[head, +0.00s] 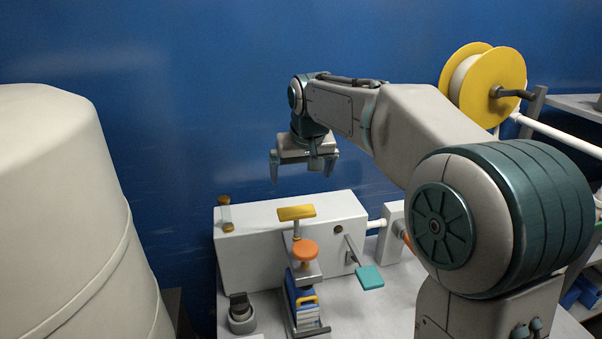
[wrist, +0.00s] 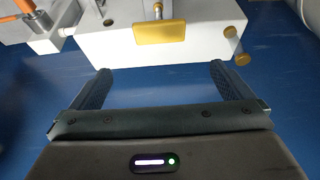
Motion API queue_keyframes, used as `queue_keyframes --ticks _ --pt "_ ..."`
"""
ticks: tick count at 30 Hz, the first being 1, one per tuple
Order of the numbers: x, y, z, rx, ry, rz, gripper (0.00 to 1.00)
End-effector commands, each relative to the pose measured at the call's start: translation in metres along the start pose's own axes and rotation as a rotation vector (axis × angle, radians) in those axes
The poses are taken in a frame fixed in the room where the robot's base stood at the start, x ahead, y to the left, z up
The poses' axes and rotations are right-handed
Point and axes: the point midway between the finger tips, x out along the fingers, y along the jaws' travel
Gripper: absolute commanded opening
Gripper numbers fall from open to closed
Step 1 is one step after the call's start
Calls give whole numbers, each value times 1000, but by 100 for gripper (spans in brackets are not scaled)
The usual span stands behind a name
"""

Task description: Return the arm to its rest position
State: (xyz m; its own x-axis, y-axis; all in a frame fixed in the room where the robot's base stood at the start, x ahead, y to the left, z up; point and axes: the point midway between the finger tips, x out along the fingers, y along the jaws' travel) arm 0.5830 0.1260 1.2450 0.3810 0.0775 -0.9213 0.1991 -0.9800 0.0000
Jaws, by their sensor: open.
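My gripper (head: 303,168) is open and empty. In the head view it hangs fingers-down from my outstretched arm, above and behind the white electrolysis unit (head: 340,208), in front of the blue wall. In the wrist view my gripper (wrist: 160,80) shows two dark fingers spread apart with nothing between them. The top of the white unit (wrist: 210,48) lies beyond the fingertips, with a yellow handle (wrist: 159,32) in front of the gap. The fingers look clear of the unit.
The unit carries a yellow flat handle (head: 297,212), an orange knob (head: 305,250) and a teal paddle (head: 370,277). A large cream tank (head: 60,220) stands at left. A yellow spool (head: 511,80) and shelves (head: 575,105) are at right. Open air surrounds my gripper.

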Motion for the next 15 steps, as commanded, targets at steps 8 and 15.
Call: queue_keyframes --ticks 8,15 --pt "-13 13 40 8 -13 37 100" --pt "-30 42 142 55 -47 89 100"
